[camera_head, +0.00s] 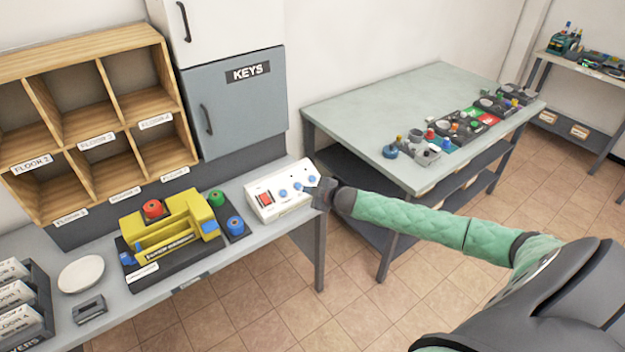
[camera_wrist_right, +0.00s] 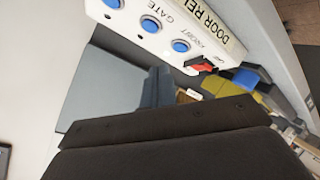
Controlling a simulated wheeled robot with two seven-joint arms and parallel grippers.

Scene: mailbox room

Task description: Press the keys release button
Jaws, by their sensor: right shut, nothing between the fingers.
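A white control box (camera_head: 268,213) with a red switch (camera_head: 265,198) and a row of blue buttons (camera_head: 283,194) sits at the right end of the counter. In the right wrist view, the blue buttons (camera_wrist_right: 150,24) carry labels including GATE and FRONT; no keys label is readable. My right gripper (camera_head: 311,190) is shut and empty at the box's right end, close to the buttons. I cannot tell whether it touches one. Its closed fingers (camera_wrist_right: 158,88) also show in the wrist view. The grey KEYS cabinet door (camera_head: 235,110) is closed above the counter. My left gripper is out of view.
A yellow device (camera_head: 165,225) with red, green and blue buttons stands left of the box. A white plate (camera_head: 81,273) and wooden pigeonholes (camera_head: 90,100) are further left. A separate table (camera_head: 390,105) with small gadgets stands to the right, with floor between it and the counter.

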